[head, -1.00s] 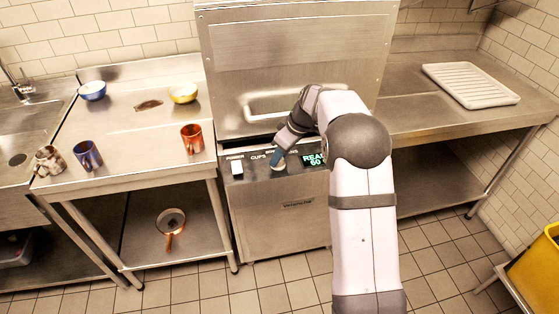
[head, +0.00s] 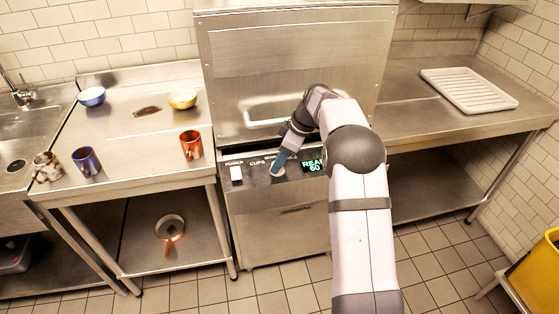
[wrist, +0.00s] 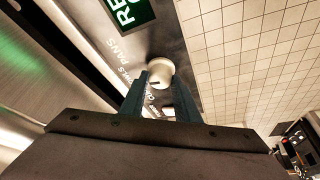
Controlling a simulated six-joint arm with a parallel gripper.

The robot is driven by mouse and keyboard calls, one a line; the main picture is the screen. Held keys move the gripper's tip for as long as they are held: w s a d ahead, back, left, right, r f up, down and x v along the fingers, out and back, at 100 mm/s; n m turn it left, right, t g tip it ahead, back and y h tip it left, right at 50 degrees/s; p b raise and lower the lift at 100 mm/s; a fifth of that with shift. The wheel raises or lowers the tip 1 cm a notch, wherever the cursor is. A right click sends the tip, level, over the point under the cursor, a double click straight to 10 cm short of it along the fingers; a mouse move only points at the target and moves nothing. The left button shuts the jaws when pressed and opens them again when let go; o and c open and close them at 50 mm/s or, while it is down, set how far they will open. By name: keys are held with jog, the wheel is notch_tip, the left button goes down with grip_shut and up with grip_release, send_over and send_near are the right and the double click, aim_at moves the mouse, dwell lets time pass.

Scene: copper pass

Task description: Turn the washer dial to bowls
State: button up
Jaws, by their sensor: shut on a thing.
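The washer (head: 300,70) has a dark control panel with a power switch (head: 236,173), printed labels and a green display (head: 313,166). The round, pale dial (wrist: 160,70) is on this panel in the wrist view, with a short dark mark on its face. My gripper (wrist: 162,84) is shut on the dial, one finger on each side. In the head view my gripper (head: 279,165) reaches the panel just left of the display and hides most of the dial. The words PANS and part of BOWLS show beside the dial; I cannot tell which label its mark meets.
Left of the washer, a steel table (head: 130,108) holds bowls and mugs, with a copper pan (head: 170,228) on its lower shelf. A white rack (head: 468,88) lies on the right counter. A yellow bin (head: 540,270) stands front right.

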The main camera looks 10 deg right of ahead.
jog(key=o, duration=1)
jog(key=shift+o, duration=0.2)
jog(key=shift+d+r, duration=0.1)
jog(key=b+v, duration=0.1)
jog(key=v, duration=0.6)
jog(key=shift+r, duration=0.1)
jog(key=s+a+f+m+h+p, duration=0.1)
jog(key=s+m, duration=0.3)
jog(key=s, duration=0.7)
jog(key=s+a+f+m+g+h+p, duration=0.1)
jog(key=s+f+m, duration=0.2)
jog(key=s, duration=0.8)
jog(key=s+a+f+m+g+h+p, duration=0.1)
jog(key=s+m, duration=0.4)
jog(key=s, duration=0.6)
jog(key=shift+s+a+f+h+p, duration=0.2)
jog(key=shift+s+f+h+p, duration=0.25)
jog(key=shift+f, duration=0.45)
